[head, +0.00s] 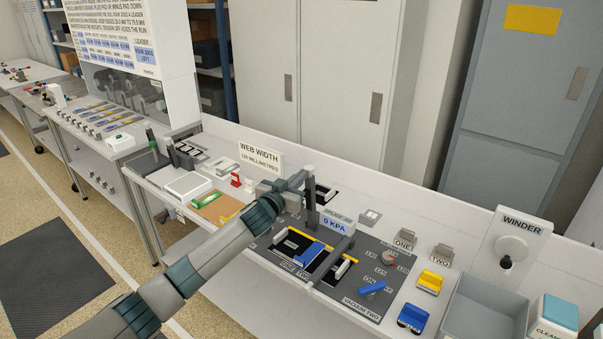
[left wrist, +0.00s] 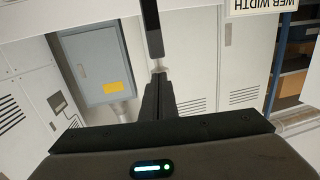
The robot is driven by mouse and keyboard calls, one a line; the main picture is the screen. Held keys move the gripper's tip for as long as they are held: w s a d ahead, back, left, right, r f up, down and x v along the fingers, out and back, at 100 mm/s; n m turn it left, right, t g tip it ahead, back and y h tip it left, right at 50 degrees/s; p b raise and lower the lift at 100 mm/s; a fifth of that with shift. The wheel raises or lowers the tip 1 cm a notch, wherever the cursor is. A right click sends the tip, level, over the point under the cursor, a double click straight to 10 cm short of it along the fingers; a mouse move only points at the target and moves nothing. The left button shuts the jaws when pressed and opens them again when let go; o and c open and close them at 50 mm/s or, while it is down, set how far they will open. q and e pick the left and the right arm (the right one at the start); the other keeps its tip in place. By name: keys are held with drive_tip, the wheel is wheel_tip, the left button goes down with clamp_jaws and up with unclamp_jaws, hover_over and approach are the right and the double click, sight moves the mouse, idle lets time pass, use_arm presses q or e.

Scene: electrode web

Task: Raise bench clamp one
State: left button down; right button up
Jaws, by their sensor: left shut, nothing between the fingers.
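My left gripper (head: 301,180) is shut and empty above the back of the dark panel (head: 260,247), beside an upright dark post (head: 311,205). In the left wrist view its closed fingers (left wrist: 159,80) point at the lower end of a dark bar (left wrist: 154,28); I cannot tell whether they touch. The panel's front edge is marked ONE and TWO. A white handle (head: 280,237) lies at the left slot and another (head: 343,268) at the right one; which is bench clamp one I cannot tell for sure. My arm hides part of the left side. My right gripper is not in view.
Yellow and blue blocks, a grey bin (head: 487,310) and a winder (head: 510,248) stand further right.

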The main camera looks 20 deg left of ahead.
sight(311, 166)
use_arm(q)
drive_tip(key=shift+w, duration=0.35)
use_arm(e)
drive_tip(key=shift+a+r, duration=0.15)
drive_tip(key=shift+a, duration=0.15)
use_arm(q)
drive_tip(key=shift+w+d+r+b, duration=0.15)
drive_tip(key=shift+w+d+b, duration=0.1)
drive_tip(key=shift+w, duration=0.45)
drive_tip(key=shift+w+d+r+b, duration=0.15)
drive_tip(key=shift+w+d+b, duration=0.1)
drive_tip(key=shift+w, duration=0.4)
drive_tip(key=shift+r, duration=0.35)
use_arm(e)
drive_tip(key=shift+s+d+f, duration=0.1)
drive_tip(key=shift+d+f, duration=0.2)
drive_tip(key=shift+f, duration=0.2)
use_arm(q)
drive_tip(key=shift+r, duration=0.1)
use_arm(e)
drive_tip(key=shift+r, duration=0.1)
